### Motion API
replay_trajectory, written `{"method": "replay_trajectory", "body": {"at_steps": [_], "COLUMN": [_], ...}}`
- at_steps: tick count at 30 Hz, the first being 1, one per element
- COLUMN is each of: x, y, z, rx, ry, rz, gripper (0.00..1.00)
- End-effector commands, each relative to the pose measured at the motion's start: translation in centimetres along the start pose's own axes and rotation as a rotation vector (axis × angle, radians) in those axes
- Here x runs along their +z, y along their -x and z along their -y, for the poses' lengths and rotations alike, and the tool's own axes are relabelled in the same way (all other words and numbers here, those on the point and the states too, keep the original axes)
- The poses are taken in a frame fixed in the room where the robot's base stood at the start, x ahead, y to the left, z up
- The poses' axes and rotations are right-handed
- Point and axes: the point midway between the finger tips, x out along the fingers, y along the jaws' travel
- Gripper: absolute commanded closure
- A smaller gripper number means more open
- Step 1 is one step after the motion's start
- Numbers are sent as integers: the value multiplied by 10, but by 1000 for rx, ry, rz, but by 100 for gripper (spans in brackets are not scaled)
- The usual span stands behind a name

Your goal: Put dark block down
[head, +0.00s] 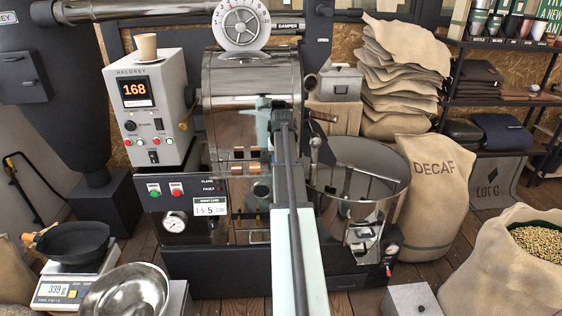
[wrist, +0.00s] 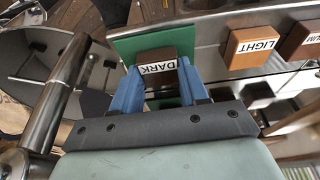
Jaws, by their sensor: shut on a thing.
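In the wrist view the dark block (wrist: 158,54), dark brown with a white DARK label, sits between the two blue fingers of my gripper (wrist: 158,84). The fingers are shut on it. A flat green patch (wrist: 122,46) shows behind and beneath the block; I cannot tell whether the block touches it. In the head view my arm hides the dark block and most of the gripper.
The LIGHT block (wrist: 252,47) and another wooden block (wrist: 300,44), label ending UM, stand right on a metal ledge. A round cooling pan (head: 358,165) is right of my arm. The roaster drum (head: 250,85) rises behind.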

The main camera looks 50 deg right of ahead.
Motion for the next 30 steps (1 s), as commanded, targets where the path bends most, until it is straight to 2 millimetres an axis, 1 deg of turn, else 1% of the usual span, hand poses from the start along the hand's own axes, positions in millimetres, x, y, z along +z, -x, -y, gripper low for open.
{"method": "replay_trajectory", "body": {"at_steps": [6,7,14,23,26,30], "x": [1,1,1,0,0,0], "y": [-3,-3,-3,-1,5,23], "z": [0,0,0,0,0,0], "rx": [0,0,0,0,0,0], "ry": [0,0,0,0,0,0], "rz": [1,1,1,0,-1,-1], "gripper": [87,53,31,31,31,31]}}
